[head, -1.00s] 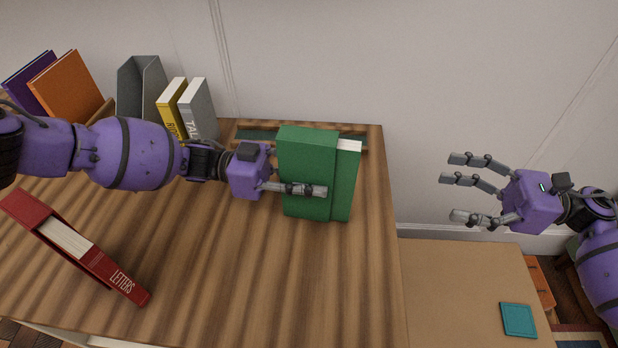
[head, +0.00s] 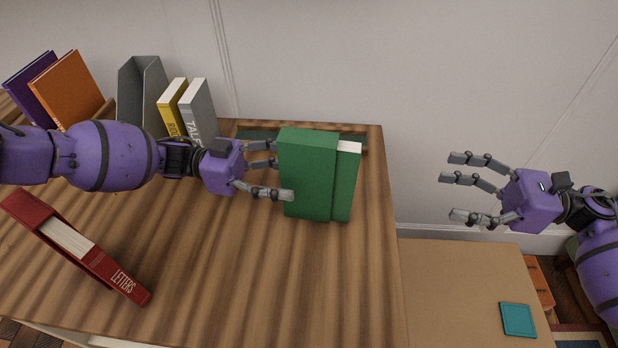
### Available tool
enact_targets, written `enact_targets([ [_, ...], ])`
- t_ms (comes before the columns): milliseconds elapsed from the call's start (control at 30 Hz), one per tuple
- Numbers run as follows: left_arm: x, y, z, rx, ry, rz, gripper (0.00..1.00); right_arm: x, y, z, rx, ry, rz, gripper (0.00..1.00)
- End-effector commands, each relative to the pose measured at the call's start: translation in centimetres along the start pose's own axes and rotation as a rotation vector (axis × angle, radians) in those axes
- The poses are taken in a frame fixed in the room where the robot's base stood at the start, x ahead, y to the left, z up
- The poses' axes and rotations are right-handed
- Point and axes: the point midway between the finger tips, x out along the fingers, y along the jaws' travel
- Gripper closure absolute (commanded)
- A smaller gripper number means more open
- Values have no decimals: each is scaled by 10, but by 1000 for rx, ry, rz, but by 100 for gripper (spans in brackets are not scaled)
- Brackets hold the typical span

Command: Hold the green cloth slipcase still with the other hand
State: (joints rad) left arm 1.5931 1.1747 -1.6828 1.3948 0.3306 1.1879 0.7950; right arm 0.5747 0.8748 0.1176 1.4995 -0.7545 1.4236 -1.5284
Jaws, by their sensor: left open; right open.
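The green cloth slipcase (head: 308,180) stands upright on the wooden desk near its back right, with a green book (head: 346,185) showing white page edges partly out of its right side. My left gripper (head: 283,172) is open at the slipcase's left side, its fingertips at or very near the left edge; I cannot tell whether they touch. My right gripper (head: 455,187) is open and empty, off to the right of the desk and well apart from the slipcase.
A red "LETTERS" case (head: 85,255) lies at the front left of the desk (head: 250,280). Grey and yellow books, a grey holder (head: 142,95) and an orange book (head: 68,88) stand at the back left. A lower surface with a teal book (head: 518,320) is at right.

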Motion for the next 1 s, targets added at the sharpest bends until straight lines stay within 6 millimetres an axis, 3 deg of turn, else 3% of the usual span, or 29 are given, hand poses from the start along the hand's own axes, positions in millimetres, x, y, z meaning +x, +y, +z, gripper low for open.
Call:
enact_targets([
  [133,-13,0,0,1,0,0,38,0,0,-1,1,0,0,26],
  [367,-15,0,0,0,0,1,38,0,0,-1,1,0,0,26],
  [567,-15,0,0,0,0,1,16,0,0,-1,1,0,0,26],
  [867,-15,0,0,0,0,1,16,0,0,-1,1,0,0,26],
  [1000,-24,0,1,0,-1,-1,16,0,0,-1,1,0,0,26],
])
